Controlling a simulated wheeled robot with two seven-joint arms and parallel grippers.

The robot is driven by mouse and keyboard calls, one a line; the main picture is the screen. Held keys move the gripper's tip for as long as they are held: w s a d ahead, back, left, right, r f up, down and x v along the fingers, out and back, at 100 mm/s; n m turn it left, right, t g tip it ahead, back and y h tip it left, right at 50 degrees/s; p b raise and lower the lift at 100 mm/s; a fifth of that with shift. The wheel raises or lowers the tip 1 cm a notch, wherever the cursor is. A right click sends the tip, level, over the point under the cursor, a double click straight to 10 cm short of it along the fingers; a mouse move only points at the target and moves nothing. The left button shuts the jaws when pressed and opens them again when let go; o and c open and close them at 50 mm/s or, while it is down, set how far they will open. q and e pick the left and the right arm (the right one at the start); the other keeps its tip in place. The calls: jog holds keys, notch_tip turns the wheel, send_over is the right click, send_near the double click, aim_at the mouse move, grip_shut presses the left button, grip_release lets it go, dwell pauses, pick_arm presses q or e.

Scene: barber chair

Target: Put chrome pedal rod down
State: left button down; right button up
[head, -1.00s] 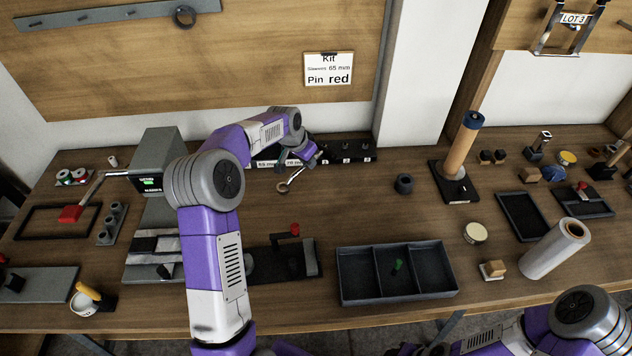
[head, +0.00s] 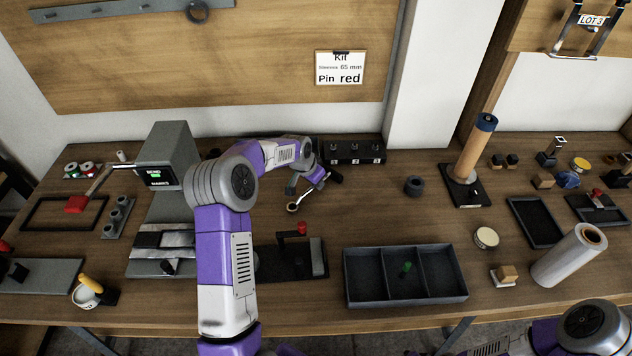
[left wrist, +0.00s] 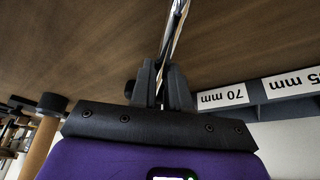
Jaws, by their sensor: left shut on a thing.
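The chrome pedal rod (head: 308,194) is a thin shiny bar with a ring at its lower-left end. In the head view it slants over the back middle of the table. My left gripper (head: 322,178) is shut on it near its upper end. In the left wrist view the rod (left wrist: 174,35) runs out from between the closed fingers of my left gripper (left wrist: 160,85) over bare wood. I cannot tell whether the ring touches the table. My right arm shows at the lower right, with its gripper out of the picture.
A black labelled rack (head: 355,151) stands behind my left gripper. A dark round cup (head: 414,187) lies to the right, and a three-compartment tray (head: 404,300) in front. A fixture with a red knob (head: 302,229) sits below the rod. Bare wood lies between rod and cup.

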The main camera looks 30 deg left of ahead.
aim_at(306, 192)
pick_arm(q)
jog(key=shift+f, duration=0.1)
jog(key=c, duration=1.1)
grip_release()
jog(key=shift+r, duration=0.45)
jog(key=p+v, duration=0.2)
jog(key=v, duration=0.9)
jog(key=shift+s, duration=0.3)
jog(key=shift+r, duration=0.15)
